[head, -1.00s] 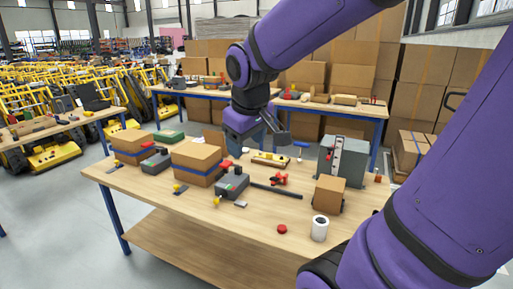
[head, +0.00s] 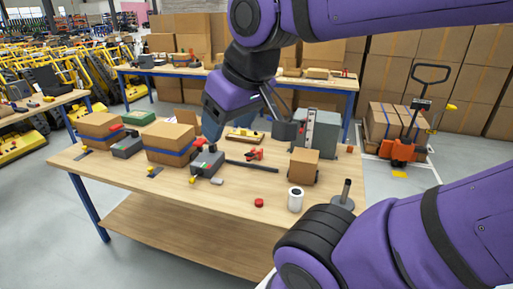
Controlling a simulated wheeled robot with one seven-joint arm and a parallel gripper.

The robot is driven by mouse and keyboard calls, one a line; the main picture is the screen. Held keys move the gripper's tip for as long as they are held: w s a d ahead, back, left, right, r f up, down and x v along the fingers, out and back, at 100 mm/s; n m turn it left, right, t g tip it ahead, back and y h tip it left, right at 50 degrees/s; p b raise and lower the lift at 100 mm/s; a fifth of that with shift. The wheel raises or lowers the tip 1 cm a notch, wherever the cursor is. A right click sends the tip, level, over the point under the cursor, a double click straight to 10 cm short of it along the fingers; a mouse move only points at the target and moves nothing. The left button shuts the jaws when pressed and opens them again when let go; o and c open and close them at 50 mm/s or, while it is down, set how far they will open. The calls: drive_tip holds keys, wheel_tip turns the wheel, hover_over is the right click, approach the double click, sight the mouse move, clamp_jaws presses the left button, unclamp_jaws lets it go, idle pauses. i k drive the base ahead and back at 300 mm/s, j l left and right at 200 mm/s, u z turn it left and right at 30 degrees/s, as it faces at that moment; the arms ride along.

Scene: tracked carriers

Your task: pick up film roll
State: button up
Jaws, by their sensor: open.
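The film roll (head: 295,200) is a white upright cylinder with a dark core hole in its top. It stands near the front right edge of the wooden workbench (head: 225,218). My gripper (head: 246,130) hangs over the far middle of the bench, well behind and to the left of the roll. Its fingers are spread, with nothing seen between them. The roll is in plain view and nothing touches it.
A cardboard box (head: 304,167) stands just behind the roll. A red disc (head: 259,203) lies to its left, and a grey round base with a dark post (head: 343,194) stands to its right. A black bar (head: 252,166) and a grey box (head: 207,163) lie farther left.

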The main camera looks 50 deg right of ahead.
sight(296, 196)
drive_tip(key=z, duration=1.4)
